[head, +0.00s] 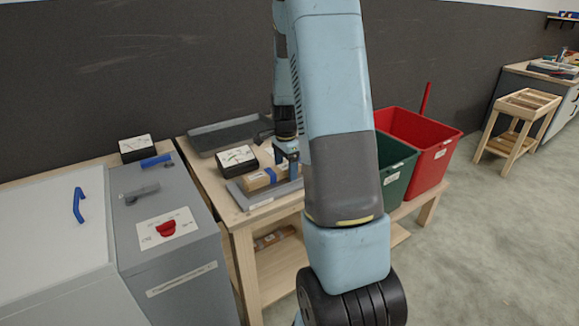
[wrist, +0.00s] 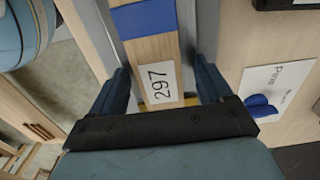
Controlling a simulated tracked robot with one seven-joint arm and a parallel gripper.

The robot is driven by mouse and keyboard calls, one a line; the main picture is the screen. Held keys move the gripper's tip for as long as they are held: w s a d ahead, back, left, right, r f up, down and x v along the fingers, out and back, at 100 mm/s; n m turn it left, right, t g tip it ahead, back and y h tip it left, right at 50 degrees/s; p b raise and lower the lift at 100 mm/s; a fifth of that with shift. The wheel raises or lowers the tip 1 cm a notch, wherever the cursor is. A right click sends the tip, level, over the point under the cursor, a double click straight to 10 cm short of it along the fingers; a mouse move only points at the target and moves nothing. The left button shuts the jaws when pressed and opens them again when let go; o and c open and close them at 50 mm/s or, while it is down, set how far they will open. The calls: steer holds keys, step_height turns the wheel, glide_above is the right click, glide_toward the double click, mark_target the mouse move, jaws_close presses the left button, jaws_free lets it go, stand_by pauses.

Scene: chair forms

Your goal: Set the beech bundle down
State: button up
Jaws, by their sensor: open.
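The beech bundle is a pale wood block with a blue band and a label; it lies on a grey tray (head: 262,201) on the wooden table. The bundle (head: 256,182) shows in the head view left of my arm, and its label reads 297 in the wrist view (wrist: 157,70). My gripper (head: 288,158) is over its right part. In the wrist view, my gripper (wrist: 162,72) has its fingers apart, one on each side of the bundle. I cannot tell whether either finger touches it. My arm hides part of the table.
A black box (head: 237,158) and a dark shallow tray (head: 225,134) are behind the bundle. Green (head: 396,178) and red (head: 428,150) bins stand at the right. A card reading Pine (wrist: 280,85) lies beside it. A grey cabinet (head: 165,265) adjoins at left.

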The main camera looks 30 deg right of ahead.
mark_target(286, 166)
step_height(286, 166, up, 12)
steer(key=s+a+r+n+t, duration=0.1)
steer(key=s+a+r+n, duration=0.35)
steer(key=a+r, duration=0.2)
steer(key=s+a+r+n+t, duration=0.1)
steer(key=s+a+r+n, duration=0.1)
steer(key=s, duration=0.5)
steer(key=s+a+r+n+t, duration=0.2)
steer(key=s+a+r+n, duration=0.1)
steer(key=s+a+n, duration=0.2)
steer(key=s+a+r+n+t, duration=0.1)
steer(key=s+a+r+n, duration=0.1)
steer(key=s+n, duration=0.4)
steer(key=shift+s+a+r+t, duration=0.3)
steer(key=shift+s+a, duration=0.5)
steer(key=shift+s, duration=0.8)
